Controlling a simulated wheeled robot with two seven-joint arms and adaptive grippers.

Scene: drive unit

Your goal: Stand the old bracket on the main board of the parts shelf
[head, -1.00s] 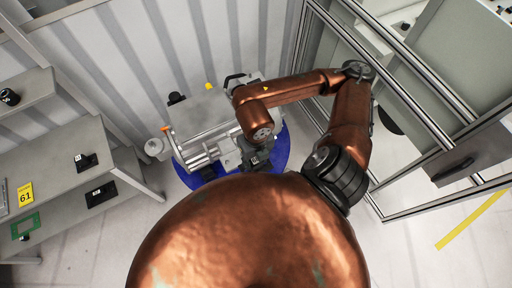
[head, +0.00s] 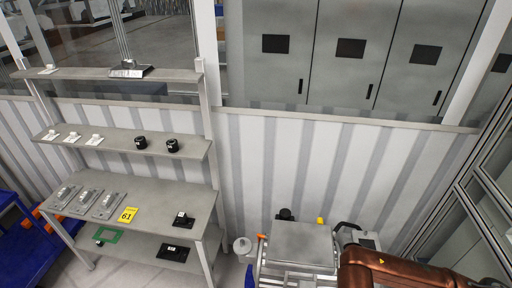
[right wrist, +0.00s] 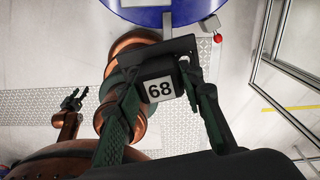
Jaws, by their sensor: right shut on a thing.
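A dark bracket with a white label reading 68 (right wrist: 159,90) is between the fingers of my right gripper (right wrist: 162,82) in the right wrist view. The gripper is shut on it. I take it for the old bracket. The parts shelf stands at the left of the head view. Its broad main board (head: 158,196) carries several grey parts (head: 88,201) at the left, a yellow 61 sign (head: 128,214) and a small black part (head: 182,219) at the right. My left gripper (right wrist: 73,98) shows small in the right wrist view, open and empty.
Upper boards hold white parts, black round parts (head: 172,145) and a dark part (head: 130,70). A lower board holds a green frame (head: 107,235) and a black part (head: 173,252). A grey machine (head: 300,247) stands right of the shelf. A metal frame is at far right.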

